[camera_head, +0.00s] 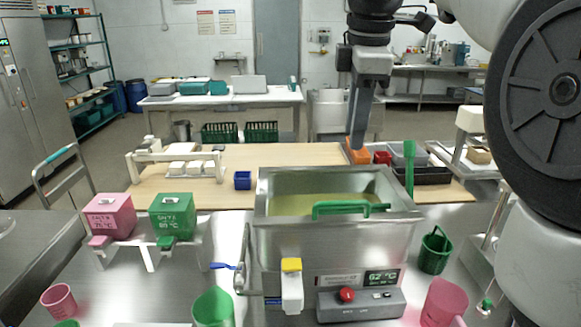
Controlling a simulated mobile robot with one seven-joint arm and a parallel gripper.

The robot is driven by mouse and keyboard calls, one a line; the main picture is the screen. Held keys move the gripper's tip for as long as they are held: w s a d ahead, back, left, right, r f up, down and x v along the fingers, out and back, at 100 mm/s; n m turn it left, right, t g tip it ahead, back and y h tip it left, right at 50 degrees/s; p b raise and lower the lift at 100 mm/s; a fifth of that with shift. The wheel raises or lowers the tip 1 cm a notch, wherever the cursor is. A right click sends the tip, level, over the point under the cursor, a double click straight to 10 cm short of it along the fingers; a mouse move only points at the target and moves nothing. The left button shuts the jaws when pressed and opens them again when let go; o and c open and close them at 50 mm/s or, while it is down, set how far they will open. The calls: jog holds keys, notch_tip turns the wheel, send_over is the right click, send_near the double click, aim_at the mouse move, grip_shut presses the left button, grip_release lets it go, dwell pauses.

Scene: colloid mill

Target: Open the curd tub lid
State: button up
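No container in view is readably marked as the curd tub, and I cannot tell which one it is. A large steel tub (335,238) stands in the middle, open at the top, with pale yellow contents and a green handled tool (345,209) across its front rim. Small white containers (190,166) sit on the wooden board at the left. My gripper (358,146) hangs down over the board behind the steel tub, its tip at or in front of an orange block-like thing (361,156). Its fingers overlap side-on, so their opening and any contact are unclear.
A pink box (110,217) and a green box (173,215) stand on a rack at the left. A dark tray (425,174) and an upright green tool (409,168) are right of my gripper. The wooden board's middle (285,157) is mostly clear.

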jog(key=w, duration=0.1)
jog(key=b, duration=0.4)
send_near(340, 204)
jog(key=shift+n, duration=0.4)
jog(key=x, duration=0.7)
jog(key=shift+w+f, duration=0.1)
jog(key=shift+w, duration=0.2)
grip_shut()
